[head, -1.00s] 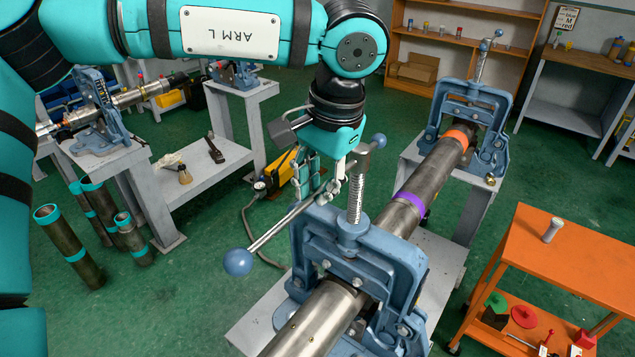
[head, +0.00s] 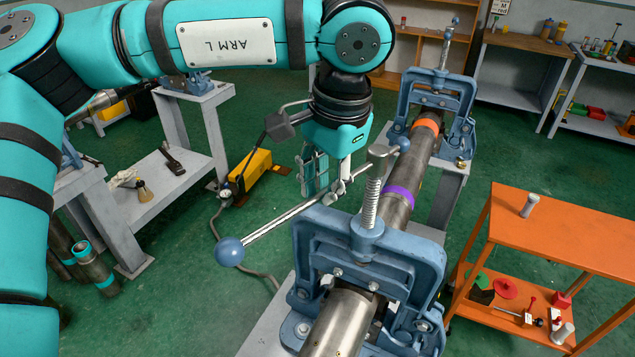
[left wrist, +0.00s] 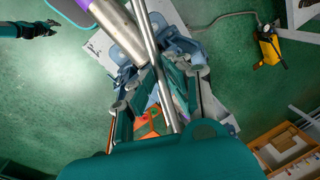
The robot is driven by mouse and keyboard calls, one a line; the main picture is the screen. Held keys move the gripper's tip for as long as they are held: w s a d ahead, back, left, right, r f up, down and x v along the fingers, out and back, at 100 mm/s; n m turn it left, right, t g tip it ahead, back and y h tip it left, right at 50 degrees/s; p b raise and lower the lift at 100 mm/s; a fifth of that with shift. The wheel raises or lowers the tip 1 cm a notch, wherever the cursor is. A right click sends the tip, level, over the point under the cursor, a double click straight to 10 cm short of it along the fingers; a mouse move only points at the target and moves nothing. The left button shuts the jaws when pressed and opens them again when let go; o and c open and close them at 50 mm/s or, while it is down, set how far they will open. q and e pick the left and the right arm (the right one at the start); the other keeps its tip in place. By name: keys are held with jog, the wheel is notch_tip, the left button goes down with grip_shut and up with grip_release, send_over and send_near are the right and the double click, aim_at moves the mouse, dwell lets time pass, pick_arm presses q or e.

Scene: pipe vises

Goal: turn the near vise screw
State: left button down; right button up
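The near vise (head: 372,265) is a blue frame clamped over a steel pipe (head: 342,322). Its threaded screw (head: 371,205) stands upright, with a sliding steel handle bar (head: 285,216) through its head. A blue ball (head: 230,251) caps the bar's left end, and another (head: 404,144) caps the far end. My left gripper (head: 330,190) points down onto the bar, left of the screw head. In the left wrist view its fingers (left wrist: 156,80) converge on the bar (left wrist: 150,50) between them. A dark gripper, apparently my right one (left wrist: 40,29), shows small at top left there; its fingers are unclear.
A far blue vise (head: 437,95) holds the same pipe, which has purple and orange bands. An orange cart (head: 560,235) stands at right. A yellow pump (head: 250,172) with a hose lies on the floor at left. Green floor is open between the benches.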

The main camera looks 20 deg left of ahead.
pick_arm(q)
jog(key=shift+w+a+r+m, duration=0.1)
jog(key=shift+w+a+m, duration=0.85)
jog(key=shift+a+m, duration=0.4)
jog(key=c, duration=1.4)
grip_release()
jog(key=shift+d, duration=0.2)
jog(key=shift+o, duration=0.3)
notch_tip(320, 180, up, 12)
jog(key=s+d, duration=0.1)
jog(key=shift+s+d, duration=0.3)
jog(key=shift+s, duration=0.1)
pick_arm(e)
jog(key=shift+w+d+f, duration=0.3)
jog(key=shift+w+d, duration=0.1)
jog(key=shift+w, duration=0.1)
pick_arm(q)
jog(key=shift+f, duration=0.2)
